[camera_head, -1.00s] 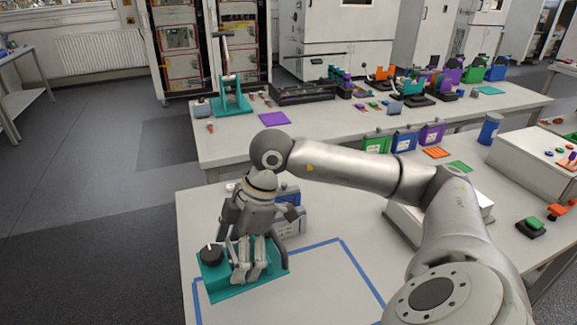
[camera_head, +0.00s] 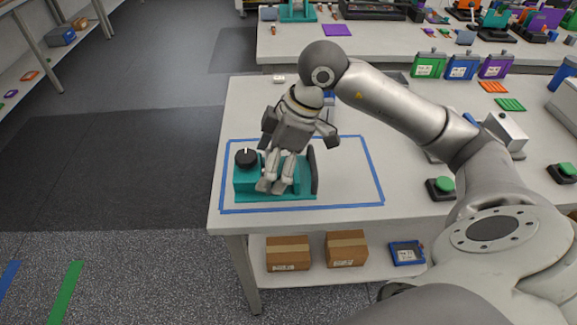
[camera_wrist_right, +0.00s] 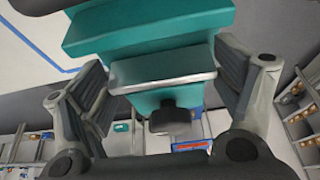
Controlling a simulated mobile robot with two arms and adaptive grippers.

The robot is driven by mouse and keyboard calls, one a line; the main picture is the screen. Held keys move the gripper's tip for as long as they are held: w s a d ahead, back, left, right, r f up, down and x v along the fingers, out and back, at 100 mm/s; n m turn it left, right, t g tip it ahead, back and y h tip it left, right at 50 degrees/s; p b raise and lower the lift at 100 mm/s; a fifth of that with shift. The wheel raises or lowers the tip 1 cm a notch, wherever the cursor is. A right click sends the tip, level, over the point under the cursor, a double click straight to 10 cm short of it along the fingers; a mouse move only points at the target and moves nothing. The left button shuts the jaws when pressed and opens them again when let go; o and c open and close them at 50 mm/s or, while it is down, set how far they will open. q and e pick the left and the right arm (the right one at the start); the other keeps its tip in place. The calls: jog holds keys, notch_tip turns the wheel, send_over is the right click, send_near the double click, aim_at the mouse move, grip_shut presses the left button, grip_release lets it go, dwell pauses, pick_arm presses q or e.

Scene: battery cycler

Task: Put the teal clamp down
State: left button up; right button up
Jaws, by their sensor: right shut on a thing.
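The teal clamp (camera_head: 245,183) has a flat base and a black knob on its left end. It is inside the left part of the blue tape outline (camera_head: 376,170) on the near table. Its base looks level and at or just above the tabletop; I cannot tell if it touches. My right gripper (camera_head: 276,184) points down and is shut on the clamp, hiding its middle. In the right wrist view the clamp (camera_wrist_right: 150,38) lies between the two fingers of my right gripper (camera_wrist_right: 165,85). My left gripper is not in view.
The white table (camera_head: 240,110) has its front and left edges close to the tape. The right half of the outline is bare. Brown boxes (camera_head: 288,253) lie on the shelf below.

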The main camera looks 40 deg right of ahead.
jog(key=shift+w+d+f+p, duration=0.3)
jog(key=shift+w+d+p, duration=0.35)
jog(key=shift+d+p, duration=0.15)
jog(key=w+d+f+p, duration=0.1)
jog(key=w+d+f, duration=0.1)
jog(key=d+f, duration=0.1)
jog(key=w+d+f+p, duration=0.1)
jog(key=w+d+f, duration=0.2)
jog(key=shift+w+d+f, duration=0.1)
jog(key=shift+w+f, duration=0.15)
jog(key=shift+f, duration=0.05)
jog(key=shift+w+d+f, duration=0.3)
jog(key=shift+d+f, duration=0.05)
jog(key=shift+f, duration=0.25)
jog(key=shift+w+d+f+p, duration=0.1)
jog(key=shift+d+f+p, duration=0.05)
jog(key=shift+f+p, duration=0.15)
notch_tip(320, 180, down, 2)
jog(key=shift+f+p, duration=0.1)
jog(key=shift+p, duration=0.45)
jog(key=shift+f, duration=0.3)
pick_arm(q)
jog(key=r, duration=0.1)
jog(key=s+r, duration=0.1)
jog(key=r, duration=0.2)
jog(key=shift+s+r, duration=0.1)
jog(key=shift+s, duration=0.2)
